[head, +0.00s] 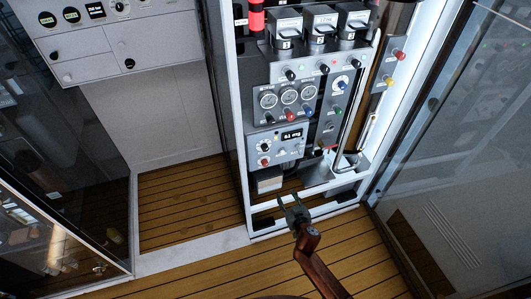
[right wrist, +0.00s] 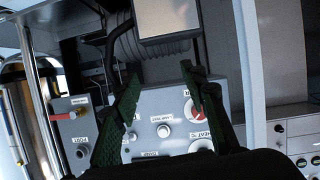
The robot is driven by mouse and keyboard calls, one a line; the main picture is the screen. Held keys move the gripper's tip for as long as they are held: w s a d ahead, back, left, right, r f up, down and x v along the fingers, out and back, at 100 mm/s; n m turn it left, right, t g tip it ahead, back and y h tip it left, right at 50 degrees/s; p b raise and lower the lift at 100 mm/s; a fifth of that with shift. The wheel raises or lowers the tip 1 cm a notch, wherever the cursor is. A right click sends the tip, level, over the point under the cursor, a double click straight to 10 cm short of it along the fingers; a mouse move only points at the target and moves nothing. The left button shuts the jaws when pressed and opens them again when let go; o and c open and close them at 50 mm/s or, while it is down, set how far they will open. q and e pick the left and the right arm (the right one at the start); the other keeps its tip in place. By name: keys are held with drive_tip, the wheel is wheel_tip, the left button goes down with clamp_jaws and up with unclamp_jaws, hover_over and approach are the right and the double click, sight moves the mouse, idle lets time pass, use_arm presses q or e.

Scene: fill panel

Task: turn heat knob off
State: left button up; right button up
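The heat knob (right wrist: 196,109) is a round pale dial with a red pointer, above a "HEAT °C" label on a grey panel (right wrist: 160,98) in the right wrist view. The right finger overlaps and partly hides it. My right gripper (right wrist: 159,72) is open there, its two green-dark fingers apart with nothing between them; contact with the knob cannot be told. In the head view my right gripper (head: 293,208) is in front of the lower part of the white-framed rack (head: 243,150). I cannot single out the heat knob in the head view. My left gripper is not in view.
The rack holds gauges (head: 289,97), coloured knobs and a small display (head: 291,135). Glass doors stand at both sides. The wooden floor (head: 190,205) is clear.

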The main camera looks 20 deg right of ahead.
sight(266, 149)
drive_tip(key=w+a+r+t+y+b, duration=0.1)
drive_tip(key=w+a+r+t, duration=0.15)
drive_tip(key=r, duration=0.75)
drive_tip(key=w+a+r+t+b, duration=0.1)
drive_tip(key=w+a+r+t, duration=0.2)
drive_tip(key=r, duration=0.6)
drive_tip(key=shift+g, duration=0.65)
drive_tip(key=w, duration=0.6)
drive_tip(key=shift+w+a, duration=0.1)
drive_tip(key=shift+w, duration=0.3)
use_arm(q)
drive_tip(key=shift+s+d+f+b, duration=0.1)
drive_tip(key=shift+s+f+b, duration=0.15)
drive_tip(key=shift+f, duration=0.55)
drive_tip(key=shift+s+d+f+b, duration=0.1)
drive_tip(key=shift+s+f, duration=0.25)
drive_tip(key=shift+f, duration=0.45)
use_arm(e)
drive_tip(key=shift+w+r, duration=0.1)
drive_tip(key=shift+w, duration=0.55)
drive_tip(key=shift+c, duration=0.5)
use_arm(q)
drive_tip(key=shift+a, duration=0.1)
use_arm(e)
clamp_jaws()
